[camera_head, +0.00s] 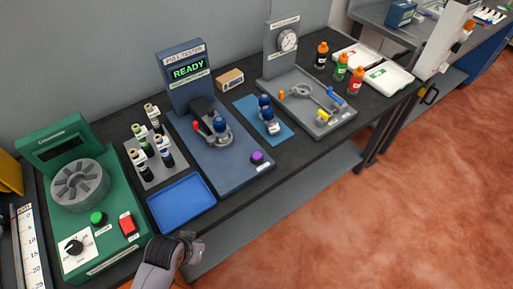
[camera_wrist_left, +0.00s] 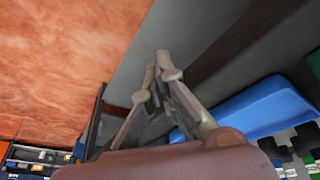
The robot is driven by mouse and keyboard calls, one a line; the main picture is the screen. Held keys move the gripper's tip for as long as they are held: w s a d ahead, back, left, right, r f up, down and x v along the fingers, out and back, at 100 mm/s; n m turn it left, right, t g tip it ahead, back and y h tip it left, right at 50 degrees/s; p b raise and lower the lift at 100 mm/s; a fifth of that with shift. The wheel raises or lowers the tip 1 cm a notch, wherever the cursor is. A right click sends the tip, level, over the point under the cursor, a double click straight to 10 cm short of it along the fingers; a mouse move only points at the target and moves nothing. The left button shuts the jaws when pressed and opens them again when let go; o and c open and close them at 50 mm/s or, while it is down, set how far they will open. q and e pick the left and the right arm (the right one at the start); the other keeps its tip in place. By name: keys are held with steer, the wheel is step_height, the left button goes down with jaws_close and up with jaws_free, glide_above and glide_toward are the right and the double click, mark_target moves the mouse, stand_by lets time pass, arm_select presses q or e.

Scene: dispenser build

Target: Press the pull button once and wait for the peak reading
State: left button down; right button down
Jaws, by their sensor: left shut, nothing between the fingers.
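The blue pull tester (camera_head: 185,62) stands at the middle of the bench in the head view. Its display (camera_head: 188,69) reads READY in green. The purple button (camera_head: 257,157) sits near the front right corner of its base (camera_head: 232,172). A dark clamp with a blue-topped part (camera_head: 219,127) is mounted on the base. My left gripper (camera_head: 198,247) is at the bench's front edge, below the blue tray, left of and apart from the button. In the left wrist view its fingers (camera_wrist_left: 160,75) meet at the tips with nothing between them. My right gripper is not in view.
The blue tray (camera_head: 181,203) lies just beyond my left gripper; it also shows in the left wrist view (camera_wrist_left: 262,108). A green centrifuge (camera_head: 50,220) is at left, a bottle rack (camera_head: 153,180) behind the tray. A grey gauge station (camera_head: 318,125) stands to the right.

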arm_select(q)
steer(key=w+d+r+t+h, duration=0.1)
steer(key=w+d+r, duration=0.3)
steer(key=w+r, duration=0.1)
step_height(320, 180, up, 13)
steer(key=n+t+h+p, duration=0.2)
steer(key=h+p, duration=0.1)
steer(key=h, duration=0.1)
glide_above(255, 154)
steer(key=shift+w+r, duration=0.1)
steer(key=shift+r, duration=0.05)
step_height(255, 154, down, 8)
steer(key=b, duration=0.7)
steer(key=shift+r, duration=0.25)
steer(key=shift+f+b, duration=0.4)
steer(key=shift+f, duration=0.3)
